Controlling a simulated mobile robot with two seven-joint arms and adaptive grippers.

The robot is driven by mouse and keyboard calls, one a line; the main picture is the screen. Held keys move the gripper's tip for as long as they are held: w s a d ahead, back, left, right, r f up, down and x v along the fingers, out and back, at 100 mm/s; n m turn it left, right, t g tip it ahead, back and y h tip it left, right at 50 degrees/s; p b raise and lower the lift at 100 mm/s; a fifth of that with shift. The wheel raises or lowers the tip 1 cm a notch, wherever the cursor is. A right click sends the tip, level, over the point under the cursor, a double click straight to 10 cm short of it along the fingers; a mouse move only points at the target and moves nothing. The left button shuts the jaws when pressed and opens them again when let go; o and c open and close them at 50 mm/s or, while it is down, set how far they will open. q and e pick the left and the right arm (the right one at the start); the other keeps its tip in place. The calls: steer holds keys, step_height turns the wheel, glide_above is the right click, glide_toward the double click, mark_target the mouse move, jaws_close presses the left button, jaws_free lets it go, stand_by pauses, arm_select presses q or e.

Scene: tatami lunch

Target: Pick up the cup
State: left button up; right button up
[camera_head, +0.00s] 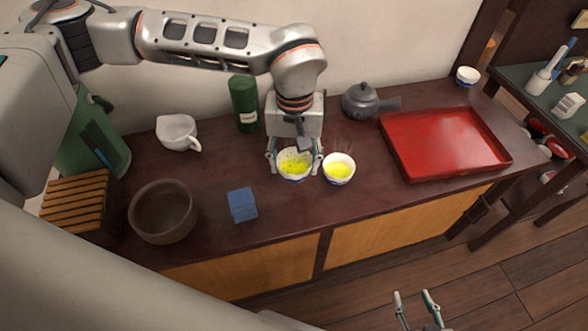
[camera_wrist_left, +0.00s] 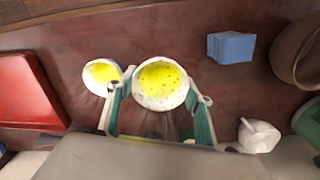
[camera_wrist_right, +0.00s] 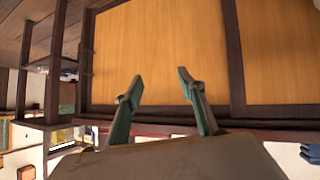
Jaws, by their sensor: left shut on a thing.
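Two white cups with yellow-green liquid stand side by side on the dark counter. My left gripper (camera_head: 283,163) is around the left cup (camera_head: 294,164), with a finger on either side of it. In the left wrist view this cup (camera_wrist_left: 161,84) sits between the fingers of the gripper (camera_wrist_left: 160,108). The other cup (camera_head: 339,168) is just to the right, outside the fingers, and also shows in the left wrist view (camera_wrist_left: 102,76). My right gripper (camera_head: 419,306) is open and empty in front of the counter, low over the floor. Its fingers (camera_wrist_right: 155,92) stand apart in the right wrist view.
A red tray (camera_head: 445,143) lies on the right of the counter. A dark teapot (camera_head: 366,101) and green canister (camera_head: 243,104) stand behind. A white pitcher (camera_head: 177,132), brown bowl (camera_head: 163,211) and blue cloth (camera_head: 242,205) are to the left. The front middle is clear.

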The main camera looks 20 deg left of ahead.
mark_target(295, 172)
arm_select(q)
step_height(295, 172, up, 13)
steer(key=p, duration=0.1)
stand_by(0.7)
steer(key=shift+r, duration=0.1)
